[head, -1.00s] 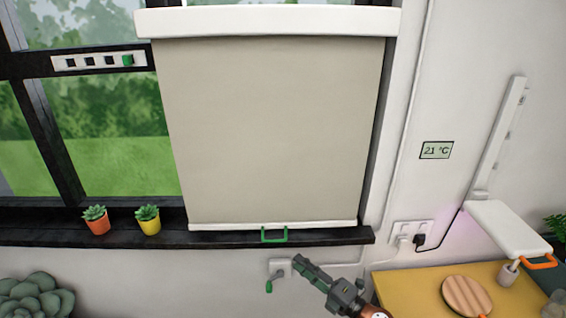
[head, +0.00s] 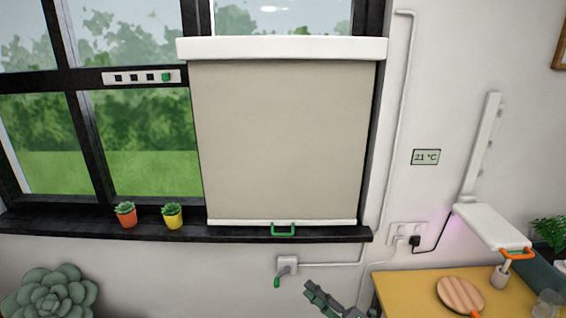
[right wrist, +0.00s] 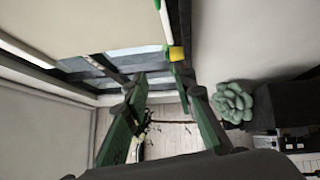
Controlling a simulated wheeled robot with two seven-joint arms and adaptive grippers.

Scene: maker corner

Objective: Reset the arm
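My right gripper (head: 311,288) shows at the bottom edge of the head view, below the blind and just right of the wall crank. In the right wrist view its two green fingers (right wrist: 160,82) stand apart with nothing between them. It touches nothing that I can see. My left gripper is in neither view.
A lowered beige blind (head: 282,140) with a green handle (head: 283,230) covers part of the window. Two potted plants (head: 126,215) stand on the sill. A small crank (head: 286,265) sits below. A yellow table (head: 400,290) and a white hinged lamp (head: 492,226) are at right.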

